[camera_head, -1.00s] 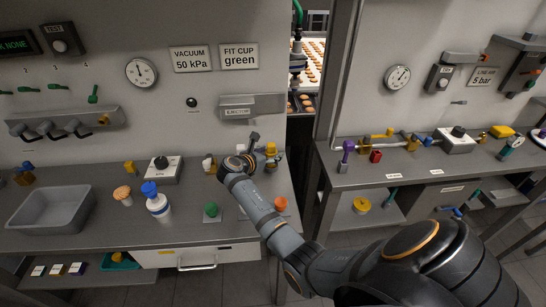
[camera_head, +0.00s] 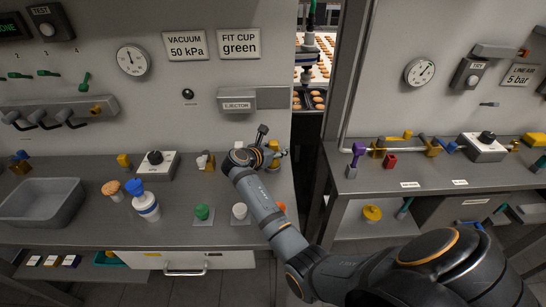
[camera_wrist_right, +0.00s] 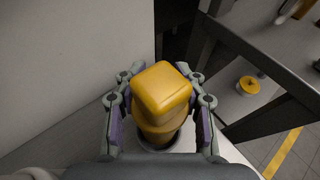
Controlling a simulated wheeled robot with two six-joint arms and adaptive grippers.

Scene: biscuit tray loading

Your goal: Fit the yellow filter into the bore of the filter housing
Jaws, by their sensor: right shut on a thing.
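My right gripper (camera_head: 267,150) is at the right end of the left bench, near the wall below the ejector bracket. In the right wrist view, its fingers (camera_wrist_right: 156,86) are shut on the sides of the yellow filter (camera_wrist_right: 163,88), a block with a rounded square top. A round grey rim (camera_wrist_right: 172,143), apparently the bore of the filter housing, shows beneath the filter. I cannot tell how deep the filter sits in it. In the head view a yellow part (camera_head: 273,146) shows just beyond the gripper, and the wrist hides most of that spot. My left gripper is not in view.
On the left bench stand a grey bin (camera_head: 40,222), a blue-capped bottle (camera_head: 146,206), a green cup (camera_head: 203,213), a white cup (camera_head: 240,212) and a dial box (camera_head: 157,165). A gap separates it from the right bench (camera_head: 375,183). The middle front is free.

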